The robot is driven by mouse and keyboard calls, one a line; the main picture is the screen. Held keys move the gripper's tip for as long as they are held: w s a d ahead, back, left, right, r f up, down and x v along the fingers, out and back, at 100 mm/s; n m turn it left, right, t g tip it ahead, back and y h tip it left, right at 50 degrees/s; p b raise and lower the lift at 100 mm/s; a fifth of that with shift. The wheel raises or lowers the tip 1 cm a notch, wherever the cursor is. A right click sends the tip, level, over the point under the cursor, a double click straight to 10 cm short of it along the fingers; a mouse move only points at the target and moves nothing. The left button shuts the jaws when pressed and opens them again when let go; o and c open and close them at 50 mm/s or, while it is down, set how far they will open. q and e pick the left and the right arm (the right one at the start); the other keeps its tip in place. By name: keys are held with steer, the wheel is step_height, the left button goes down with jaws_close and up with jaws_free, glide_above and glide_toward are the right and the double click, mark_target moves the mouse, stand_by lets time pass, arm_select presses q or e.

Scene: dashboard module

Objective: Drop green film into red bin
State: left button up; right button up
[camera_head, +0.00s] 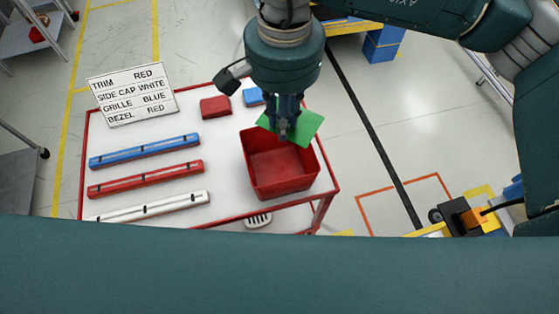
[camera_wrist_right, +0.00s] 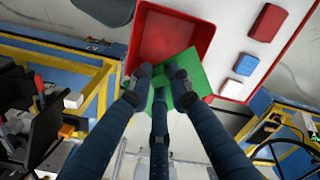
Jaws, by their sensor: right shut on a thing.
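The green film (camera_head: 306,124) is a thin flat sheet held in my right gripper (camera_head: 283,132), which is shut on it. In the head view the film is at the far edge of the red bin (camera_head: 274,160) and overlaps it in the picture. The bin stands open at the right end of the white table and looks empty. In the right wrist view the fingers of my right gripper (camera_wrist_right: 160,85) pinch the film (camera_wrist_right: 188,68), which covers part of the bin (camera_wrist_right: 166,34). The film's height above the bin is hard to tell. My left gripper is not in view.
The table (camera_head: 226,137) has a red frame and bears a blue bar (camera_head: 145,151), a red bar (camera_head: 146,180), a white bar (camera_head: 150,206), a red block (camera_head: 215,107), a blue block (camera_head: 253,96) and a lettered sign (camera_head: 132,94).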

step_height(320, 180, down, 4)
steer(key=shift+r+b, duration=0.15)
steer(key=shift+b, duration=0.4)
steer(key=o, duration=0.8)
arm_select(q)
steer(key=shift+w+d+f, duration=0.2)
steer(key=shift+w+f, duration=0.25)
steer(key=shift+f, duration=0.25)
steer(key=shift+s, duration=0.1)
arm_select(e)
steer(key=shift+r, duration=0.2)
step_height(320, 180, up, 12)
steer(key=shift+f, duration=0.2)
